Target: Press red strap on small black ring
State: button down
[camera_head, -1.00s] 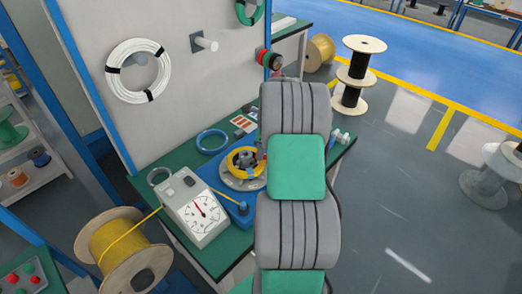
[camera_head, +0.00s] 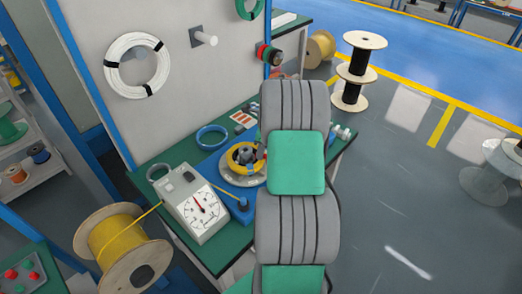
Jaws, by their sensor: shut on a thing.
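My gripper is hidden behind my own grey and green arm. A small dark ring (camera_head: 158,172) lies on the green bench top, behind the dial meter. A small red bit (camera_head: 265,153) shows at the arm's left edge, beside the yellow coil (camera_head: 245,157) on the round winder. I cannot tell whether it is the red strap. Rolls of red, green and black (camera_head: 269,54) hang on a wall peg, apart from the bench. No contact between a strap and a ring can be seen.
The dial meter (camera_head: 200,212) stands at the bench's front left. A blue ring (camera_head: 212,138) lies behind the winder. A large yellow cable spool (camera_head: 125,250) stands at the lower left. My arm covers the bench's right part. Open floor (camera_head: 415,220) lies to the right.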

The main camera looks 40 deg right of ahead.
jog(key=shift+f, duration=0.5)
dwell(0.5)
jog(key=c, duration=1.3)
grip_release()
jog(key=shift+r, duration=0.15)
notch_tip(320, 180, up, 8)
jog(key=p, duration=0.6)
